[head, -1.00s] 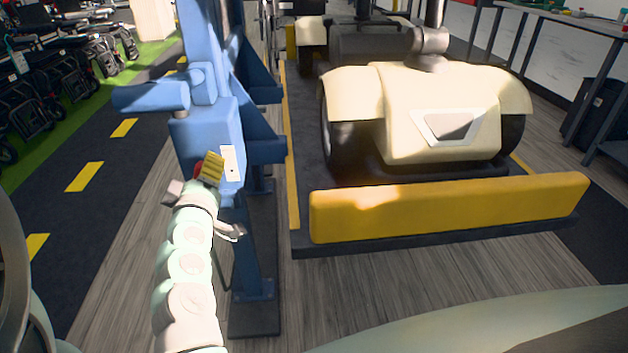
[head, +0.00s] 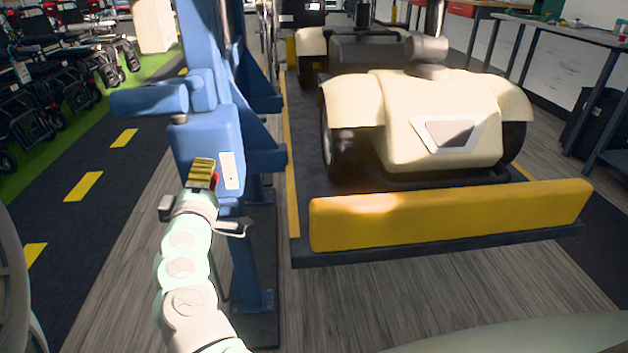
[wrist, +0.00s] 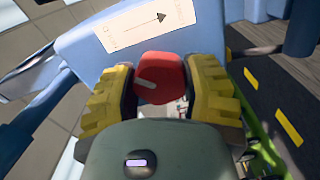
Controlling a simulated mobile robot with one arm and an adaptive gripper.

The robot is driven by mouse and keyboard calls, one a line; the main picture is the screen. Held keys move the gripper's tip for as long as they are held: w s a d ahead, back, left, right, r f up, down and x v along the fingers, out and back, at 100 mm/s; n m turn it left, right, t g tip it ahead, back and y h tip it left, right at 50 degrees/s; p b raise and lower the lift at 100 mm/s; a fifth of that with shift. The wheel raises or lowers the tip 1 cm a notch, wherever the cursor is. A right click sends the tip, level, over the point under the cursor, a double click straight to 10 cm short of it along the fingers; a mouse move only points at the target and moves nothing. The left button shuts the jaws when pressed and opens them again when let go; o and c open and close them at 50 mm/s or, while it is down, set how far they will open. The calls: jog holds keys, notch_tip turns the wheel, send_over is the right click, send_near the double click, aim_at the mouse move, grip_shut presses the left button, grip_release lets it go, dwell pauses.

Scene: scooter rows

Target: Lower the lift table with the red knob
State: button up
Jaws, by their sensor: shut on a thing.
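The red knob (wrist: 160,78) sits on the blue control box of the lift column, between the yellow pads of my gripper (wrist: 160,95) in the wrist view. Both pads press on its sides. A pale line marks its face. A white label (wrist: 148,25) with an arrow is beside it on the box. In the head view my gripper (head: 202,174) is at the front of the blue box (head: 208,138), and only a sliver of the knob shows beside it. The lift table (head: 440,245) with its yellow front bar (head: 450,214) is right of the column, carrying a cream scooter (head: 440,110).
Scooters (head: 35,95) line the left side beyond a dark lane with yellow dashes. A workbench (head: 555,30) stands at the right. Floor before the table is clear.

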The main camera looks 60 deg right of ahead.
jog(key=o, duration=1.2)
jog(key=v, duration=0.7)
jog(key=shift+s, duration=0.2)
jog(key=shift+a, duration=0.1)
